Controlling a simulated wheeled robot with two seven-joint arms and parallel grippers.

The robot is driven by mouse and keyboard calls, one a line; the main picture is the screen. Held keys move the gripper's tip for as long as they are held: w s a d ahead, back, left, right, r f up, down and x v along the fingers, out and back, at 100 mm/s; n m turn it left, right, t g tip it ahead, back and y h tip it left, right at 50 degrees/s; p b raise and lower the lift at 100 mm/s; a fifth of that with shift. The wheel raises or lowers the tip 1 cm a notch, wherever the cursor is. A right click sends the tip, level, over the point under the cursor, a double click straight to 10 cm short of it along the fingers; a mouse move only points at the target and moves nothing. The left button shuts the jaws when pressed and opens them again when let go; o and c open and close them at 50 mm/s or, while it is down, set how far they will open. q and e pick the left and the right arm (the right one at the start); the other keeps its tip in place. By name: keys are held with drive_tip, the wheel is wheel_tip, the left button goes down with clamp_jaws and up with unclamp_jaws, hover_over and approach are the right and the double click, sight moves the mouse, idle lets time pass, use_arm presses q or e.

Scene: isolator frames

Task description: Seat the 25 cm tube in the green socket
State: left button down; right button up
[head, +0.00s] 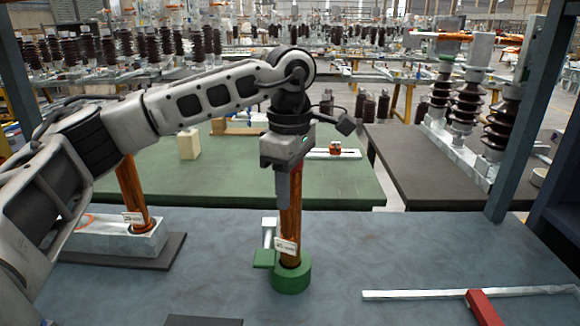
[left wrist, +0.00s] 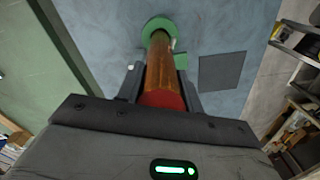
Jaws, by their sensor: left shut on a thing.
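The held tube (head: 290,222) is orange-brown, with a white label near its lower end that I can only partly read. It stands upright, and its lower end is within the ring of the green socket (head: 291,281); how deep it sits I cannot tell. My left gripper (head: 289,185) is shut on the tube's upper part from above. In the left wrist view the tube (left wrist: 160,65) runs from between the fingers (left wrist: 163,84) down to the green socket (left wrist: 149,24). My right gripper is in neither view.
A second orange-brown tube (head: 130,190) stands in a pale block (head: 95,238) at left, partly behind my left arm. A green plate and small pale post (head: 268,232) adjoin the socket. A white strip (head: 420,294) and red piece (head: 483,307) lie at right. A blue-grey post (head: 530,110) rises at right.

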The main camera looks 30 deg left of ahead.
use_arm(q)
drive_tip(key=shift+f, duration=0.15)
drive_tip(key=c, duration=0.9)
unclamp_jaws()
drive_tip(key=shift+f, duration=0.1)
wheel_tip(320, 180, up, 12)
drive_tip(key=shift+r, duration=0.15)
